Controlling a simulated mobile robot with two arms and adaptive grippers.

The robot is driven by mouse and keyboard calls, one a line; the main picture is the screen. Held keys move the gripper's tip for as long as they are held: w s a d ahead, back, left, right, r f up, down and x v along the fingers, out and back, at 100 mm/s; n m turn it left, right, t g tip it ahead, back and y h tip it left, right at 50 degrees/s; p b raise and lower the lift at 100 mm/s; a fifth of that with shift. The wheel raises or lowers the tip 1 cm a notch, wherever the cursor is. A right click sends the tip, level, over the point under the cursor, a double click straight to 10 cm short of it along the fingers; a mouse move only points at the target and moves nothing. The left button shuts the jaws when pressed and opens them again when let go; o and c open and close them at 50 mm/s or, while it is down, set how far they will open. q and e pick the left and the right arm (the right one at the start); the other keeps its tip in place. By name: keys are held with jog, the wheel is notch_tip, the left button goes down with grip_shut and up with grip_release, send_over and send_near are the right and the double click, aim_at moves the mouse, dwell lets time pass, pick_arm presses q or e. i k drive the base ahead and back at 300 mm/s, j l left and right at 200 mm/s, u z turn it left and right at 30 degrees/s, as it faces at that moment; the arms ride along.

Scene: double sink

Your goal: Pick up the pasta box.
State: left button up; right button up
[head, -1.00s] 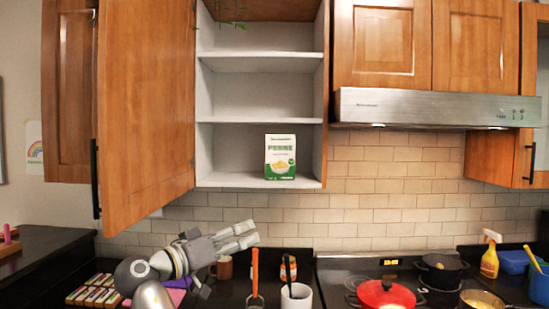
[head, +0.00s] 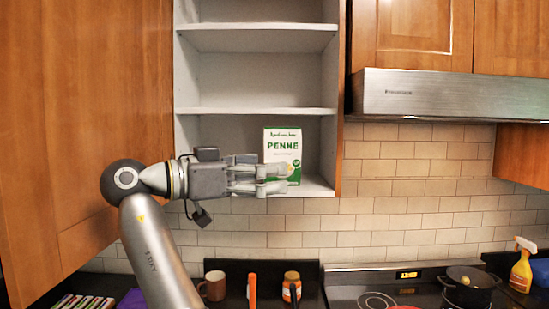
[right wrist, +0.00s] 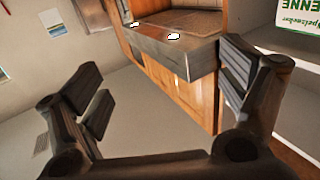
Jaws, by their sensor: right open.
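The white and green pasta box (head: 283,143), marked PENNE, stands upright on the cabinet's lowest visible shelf (head: 318,186), near its right side. My right gripper (head: 282,179) is at shelf height, its fingers pointing right across the box's lower front and partly hiding it. In the right wrist view the gripper (right wrist: 162,92) is open with nothing between its fingers. The pasta box (right wrist: 297,17) is cut off at that view's upper right corner, outside the fingers. I cannot tell whether a finger touches it. My left gripper is not in view.
The open cabinet door (head: 85,120) stands left of my arm. The range hood (head: 440,96) juts out right of the cabinet. A brown mug (head: 213,286), a jar (head: 291,285) and a stove pot (head: 470,284) are below. The shelf left of the box is empty.

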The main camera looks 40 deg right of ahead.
aim_at(280, 143)
jog(key=i+l, duration=1)
